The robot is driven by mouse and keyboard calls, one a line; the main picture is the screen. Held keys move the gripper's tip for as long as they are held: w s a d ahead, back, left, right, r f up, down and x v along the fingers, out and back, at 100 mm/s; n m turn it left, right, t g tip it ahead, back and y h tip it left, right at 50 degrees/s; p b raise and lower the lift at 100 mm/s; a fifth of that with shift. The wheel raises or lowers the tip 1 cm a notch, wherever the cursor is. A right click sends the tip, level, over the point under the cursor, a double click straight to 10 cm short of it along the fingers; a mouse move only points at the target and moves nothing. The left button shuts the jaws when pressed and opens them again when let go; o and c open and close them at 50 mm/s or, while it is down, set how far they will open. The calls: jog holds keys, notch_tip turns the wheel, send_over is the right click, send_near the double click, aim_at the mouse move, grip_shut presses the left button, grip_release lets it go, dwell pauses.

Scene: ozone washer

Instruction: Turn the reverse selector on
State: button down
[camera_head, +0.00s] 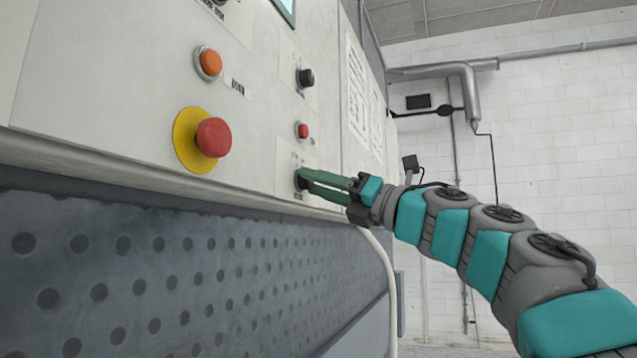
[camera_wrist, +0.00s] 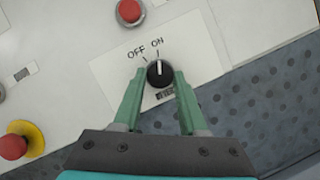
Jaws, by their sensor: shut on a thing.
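A black selector knob (camera_wrist: 158,77) with a white pointer line sits on a white label plate (camera_wrist: 110,72) marked OFF and ON. The pointer line points up in the wrist view, in line with the ON mark. My gripper (camera_wrist: 159,82) has its two green fingers on either side of the knob, shut on it. In the head view my gripper (camera_head: 318,184) reaches from the right to the lowest selector on the panel, and the fingers hide most of the knob. The small label below the knob is too small to read.
A red button (camera_head: 302,130) and another black selector (camera_head: 305,78) are above. A red emergency stop (camera_head: 213,137) on a yellow disc and an orange button (camera_head: 209,63) are to the left. A perforated dark panel (camera_head: 180,265) lies below. A pale hose (camera_head: 385,275) hangs near my arm.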

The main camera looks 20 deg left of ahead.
jog(key=shift+c, duration=2.2)
grip_release()
jog(key=b+v, duration=0.1)
jog(key=v, duration=0.6)
jog(key=shift+d+f+b, duration=0.15)
jog(key=shift+d+b, duration=0.15)
jog(key=shift+d, duration=0.05)
jog(key=shift+s, duration=0.1)
